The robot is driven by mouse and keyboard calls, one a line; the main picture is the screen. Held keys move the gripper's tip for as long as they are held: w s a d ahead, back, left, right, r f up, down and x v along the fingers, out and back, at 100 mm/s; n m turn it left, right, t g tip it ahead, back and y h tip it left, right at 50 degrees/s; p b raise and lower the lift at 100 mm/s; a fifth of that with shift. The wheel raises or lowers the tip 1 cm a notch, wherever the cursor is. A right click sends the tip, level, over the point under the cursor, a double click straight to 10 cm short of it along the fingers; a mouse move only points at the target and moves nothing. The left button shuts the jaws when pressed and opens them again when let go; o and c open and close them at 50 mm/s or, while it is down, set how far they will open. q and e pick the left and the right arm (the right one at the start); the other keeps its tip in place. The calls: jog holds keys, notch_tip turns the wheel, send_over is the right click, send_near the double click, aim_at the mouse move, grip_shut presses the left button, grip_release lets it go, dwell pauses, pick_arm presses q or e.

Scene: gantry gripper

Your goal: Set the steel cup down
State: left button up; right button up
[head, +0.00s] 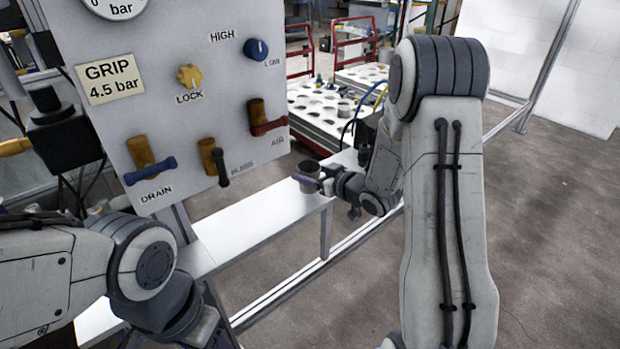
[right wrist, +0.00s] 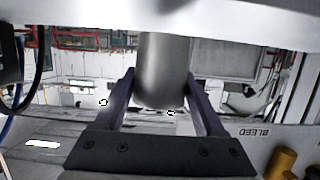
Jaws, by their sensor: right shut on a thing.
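The steel cup (head: 308,172) is a small grey cylinder, upright at the far right end of the white bench (head: 255,222). My right gripper (head: 312,184) is shut on the cup from the side. In the right wrist view, which looks upside down, the cup (right wrist: 162,70) stands between the two dark fingers (right wrist: 160,78). Its base end meets the edge of the white surface (right wrist: 90,18) there; I cannot tell whether it touches or hovers just above. My left arm comes in at the lower left, but its gripper is out of view.
A grey panel (head: 180,110) with gauge, knobs and levers stands left of the bench. The BLEED lever (head: 220,167) and AIR lever (head: 262,122) are nearest the cup. A white rack with round holes (head: 312,115) is behind. Bare bench lies left of the cup.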

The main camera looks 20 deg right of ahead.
jog(key=shift+f, duration=0.8)
